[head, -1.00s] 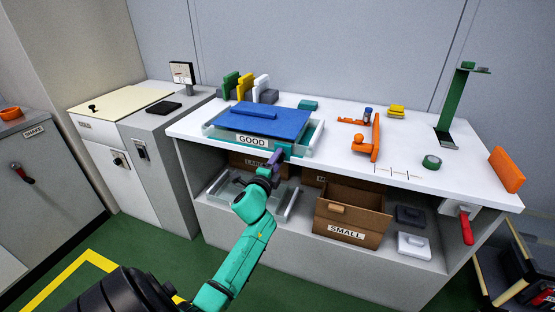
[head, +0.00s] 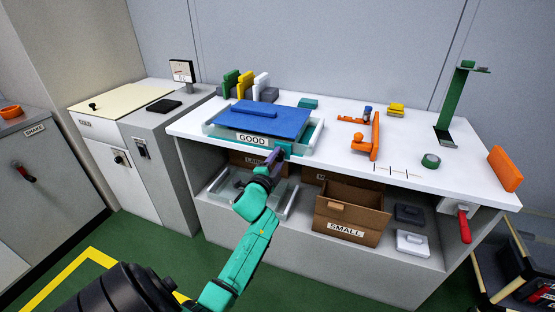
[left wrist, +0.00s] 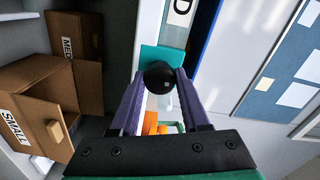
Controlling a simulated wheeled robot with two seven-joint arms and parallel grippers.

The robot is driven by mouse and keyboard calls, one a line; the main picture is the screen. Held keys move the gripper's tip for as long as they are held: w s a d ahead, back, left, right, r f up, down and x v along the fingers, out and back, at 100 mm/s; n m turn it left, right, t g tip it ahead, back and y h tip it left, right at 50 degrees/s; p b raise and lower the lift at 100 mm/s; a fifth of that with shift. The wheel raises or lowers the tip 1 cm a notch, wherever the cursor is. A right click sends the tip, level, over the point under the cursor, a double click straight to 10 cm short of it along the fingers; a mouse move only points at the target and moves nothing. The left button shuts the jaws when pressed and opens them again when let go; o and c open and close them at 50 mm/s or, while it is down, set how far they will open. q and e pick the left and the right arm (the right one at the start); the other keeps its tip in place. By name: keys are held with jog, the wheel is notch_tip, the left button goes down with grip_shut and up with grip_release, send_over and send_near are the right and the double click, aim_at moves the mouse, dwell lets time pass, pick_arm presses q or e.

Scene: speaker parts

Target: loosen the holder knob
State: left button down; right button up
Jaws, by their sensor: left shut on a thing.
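A black round knob (left wrist: 160,77) sits between the two purple fingers of my left gripper (left wrist: 162,84) in the left wrist view, and the fingers are shut on it. The knob stands in front of a teal block (left wrist: 158,55). In the head view this teal block (head: 284,148) is at the front edge of the bench, beside the tray labelled GOOD (head: 252,139). My left gripper (head: 275,156) reaches it from below and in front. The knob itself is hidden in the head view. My right gripper is not in view.
An orange stand (head: 371,140), a green tape roll (head: 431,161) and an orange block (head: 505,169) are farther right on the white bench. An open cardboard box labelled SMALL (head: 350,213) stands on the shelf below.

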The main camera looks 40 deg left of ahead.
pick_arm(q)
jog(key=c, duration=0.6)
grip_release()
jog(key=shift+r, duration=0.15)
jog(key=shift+o, duration=1.1)
jog(key=shift+w, duration=0.1)
jog(key=v, duration=1.4)
jog(key=shift+s, duration=0.35)
jog(key=shift+d, duration=0.1)
